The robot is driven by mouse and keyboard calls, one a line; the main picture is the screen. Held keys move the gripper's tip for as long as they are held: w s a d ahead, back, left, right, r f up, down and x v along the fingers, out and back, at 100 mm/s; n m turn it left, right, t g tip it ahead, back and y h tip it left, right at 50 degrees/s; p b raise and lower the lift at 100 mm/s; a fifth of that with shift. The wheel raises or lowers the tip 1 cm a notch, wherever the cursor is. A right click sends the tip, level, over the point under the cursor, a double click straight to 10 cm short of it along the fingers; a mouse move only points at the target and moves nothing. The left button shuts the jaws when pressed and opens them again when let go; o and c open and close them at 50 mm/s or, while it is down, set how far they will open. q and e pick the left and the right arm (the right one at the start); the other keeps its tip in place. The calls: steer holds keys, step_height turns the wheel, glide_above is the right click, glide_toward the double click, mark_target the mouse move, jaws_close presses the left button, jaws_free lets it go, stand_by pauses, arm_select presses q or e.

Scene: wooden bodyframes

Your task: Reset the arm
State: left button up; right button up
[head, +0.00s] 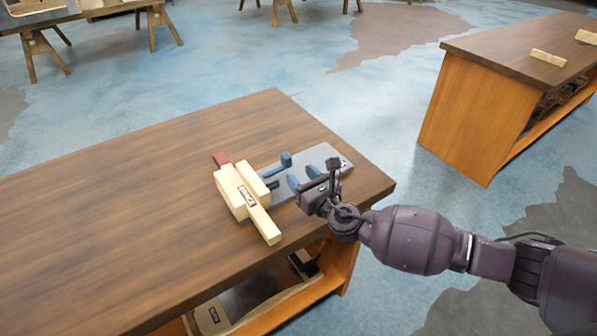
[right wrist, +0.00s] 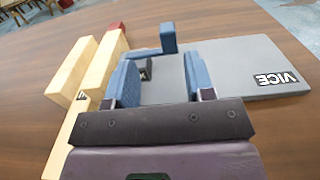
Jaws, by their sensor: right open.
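My right arm comes in from the right in the head view, with its gripper (head: 310,183) low over the grey vice plate on the wooden table. In the right wrist view its two blue fingers (right wrist: 161,80) stand wide apart with nothing between them. The grey plate (right wrist: 240,62) carries the label VICE and a blue upright part (right wrist: 167,38). The plate also shows in the head view (head: 325,155). Wooden pieces (head: 240,195) with a red end block (head: 221,159) lie left of the gripper, apart from its fingers. My left gripper is in neither view.
The brown table top (head: 120,205) is clear to the left. A lower shelf under it holds a box (head: 215,318). A second table (head: 500,100) with wooden blocks (head: 548,57) stands at right, across a gap of blue floor. More trestle tables stand at the back left.

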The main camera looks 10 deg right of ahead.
stand_by(0.5)
steer(key=shift+a+f+m, duration=0.1)
steer(key=shift+f+m, duration=0.05)
steer(key=shift+m, duration=1.05)
steer(key=shift+a+m+g, duration=0.2)
steer(key=shift+m+g, duration=0.2)
steer(key=shift+m, duration=0.7)
steer(key=s+m, duration=0.2)
steer(key=m, duration=0.5)
steer(key=s+m+g, duration=0.1)
steer(key=s+m, duration=0.2)
steer(key=m, duration=0.4)
steer(key=s+m, duration=0.2)
steer(key=m, duration=0.5)
steer(key=shift+s+d+f+h, duration=0.2)
steer(key=shift+s+f+h, duration=0.1)
steer(key=shift+f+h, duration=0.1)
steer(key=s+d+f+m+g+h, duration=0.1)
steer(key=s+d+f+m, duration=0.3)
steer(key=s, duration=0.4)
steer(key=s+d+f+m+g+h, duration=0.1)
steer(key=s+d+f+m+h, duration=0.1)
steer(key=s+d+f+m, duration=0.3)
steer(key=s+d+f+m+g+h, duration=0.2)
steer(key=s+d+f+m, duration=0.2)
steer(key=s, duration=0.7)
steer(key=shift+s+d+f, duration=0.2)
steer(key=shift+s+f, duration=0.1)
steer(key=shift+f, duration=0.35)
